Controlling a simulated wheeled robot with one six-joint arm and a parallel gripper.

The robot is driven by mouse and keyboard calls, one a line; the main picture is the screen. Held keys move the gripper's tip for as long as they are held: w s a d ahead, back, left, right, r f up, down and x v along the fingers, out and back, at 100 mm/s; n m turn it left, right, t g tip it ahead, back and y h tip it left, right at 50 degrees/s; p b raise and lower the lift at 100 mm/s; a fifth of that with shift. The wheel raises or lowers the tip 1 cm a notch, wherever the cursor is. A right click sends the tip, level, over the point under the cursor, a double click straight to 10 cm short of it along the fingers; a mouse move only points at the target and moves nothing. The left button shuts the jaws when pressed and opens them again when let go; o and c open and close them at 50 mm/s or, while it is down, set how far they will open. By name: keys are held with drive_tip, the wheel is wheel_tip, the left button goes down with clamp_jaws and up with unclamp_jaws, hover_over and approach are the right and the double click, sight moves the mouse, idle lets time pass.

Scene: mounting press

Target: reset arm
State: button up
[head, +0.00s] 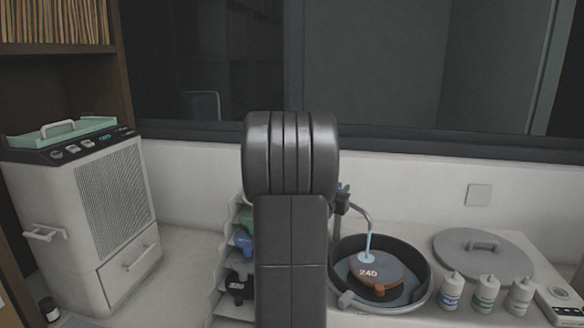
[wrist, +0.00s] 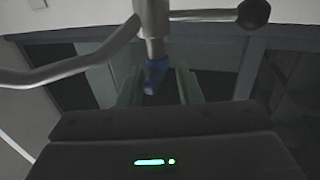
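My arm stands upright in the middle of the head view and hides what is behind it. My gripper (wrist: 160,88) shows in the wrist view, with its two grey-green fingers apart and open. A blue-tipped metal rod (wrist: 155,75) hangs down from the top of that view and appears in line with the gap between the fingers. I see no finger touching it, and its depth is unclear. A curved metal tube (wrist: 75,68) and a dark ball knob (wrist: 253,14) are close to the rod. The gripper cannot be made out in the head view.
A white cabinet machine (head: 115,200) stands at left. Right of my arm are a black round basin (head: 421,270) with a 24D disc (head: 385,270), a curved spout (head: 362,213), a grey lid (head: 485,258) and several bottles (head: 486,290). A rack (head: 222,275) with coloured items is partly hidden.

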drive_tip(key=b+v, duration=0.1)
drive_tip(key=v, duration=0.9)
drive_tip(key=shift+s+b, duration=0.25)
drive_tip(key=shift+b, duration=0.15)
drive_tip(key=shift+f, duration=0.1)
